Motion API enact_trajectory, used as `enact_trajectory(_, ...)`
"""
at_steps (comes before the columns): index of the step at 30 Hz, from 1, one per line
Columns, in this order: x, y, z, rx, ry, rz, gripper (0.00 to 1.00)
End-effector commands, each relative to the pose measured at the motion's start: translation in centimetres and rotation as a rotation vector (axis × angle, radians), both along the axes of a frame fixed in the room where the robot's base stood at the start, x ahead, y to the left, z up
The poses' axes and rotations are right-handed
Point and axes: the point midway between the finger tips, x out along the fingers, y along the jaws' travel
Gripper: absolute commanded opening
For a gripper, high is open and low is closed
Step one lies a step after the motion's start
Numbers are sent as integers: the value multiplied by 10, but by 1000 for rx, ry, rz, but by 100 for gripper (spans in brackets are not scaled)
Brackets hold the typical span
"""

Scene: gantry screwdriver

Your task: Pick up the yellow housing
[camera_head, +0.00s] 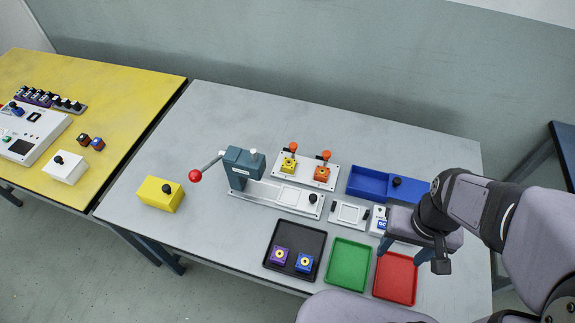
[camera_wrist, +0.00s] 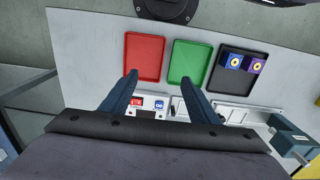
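A small yellow housing (camera_head: 289,165) sits in the left place of a white two-place fixture, under an orange-tipped clamp. An orange housing (camera_head: 321,174) sits in the place to its right. My gripper (camera_head: 412,250) is at the right side of the table, well right of the yellow housing. In the wrist view my gripper (camera_wrist: 158,78) has its two fingers apart with nothing held between them. The yellow housing cannot be made out in the wrist view.
A black tray (camera_head: 268,258) holds a purple and a blue housing. Empty green (camera_head: 348,265) and red (camera_head: 396,278) trays lie beside it. A press with a red-knobbed lever (camera_head: 243,165) stands left of the fixture. A blue bin (camera_head: 368,183) and yellow box (camera_head: 155,197) flank these.

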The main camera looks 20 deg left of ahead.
Motion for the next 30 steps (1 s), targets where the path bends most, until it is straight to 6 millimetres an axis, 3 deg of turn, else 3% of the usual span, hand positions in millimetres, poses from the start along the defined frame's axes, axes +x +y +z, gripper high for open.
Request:
enact_trajectory(8, 1, 0, 0, 0, 0, 0, 55)
enact_trajectory(13, 20, 6, 3, 0, 1, 3, 55)
enact_trajectory(20, 88, 34, 10, 0, 1, 7, 55)
enact_trajectory(24, 138, 66, 11, 0, 3, 8, 55)
enact_trajectory(30, 199, 122, 5, -1, 4, 9, 55)
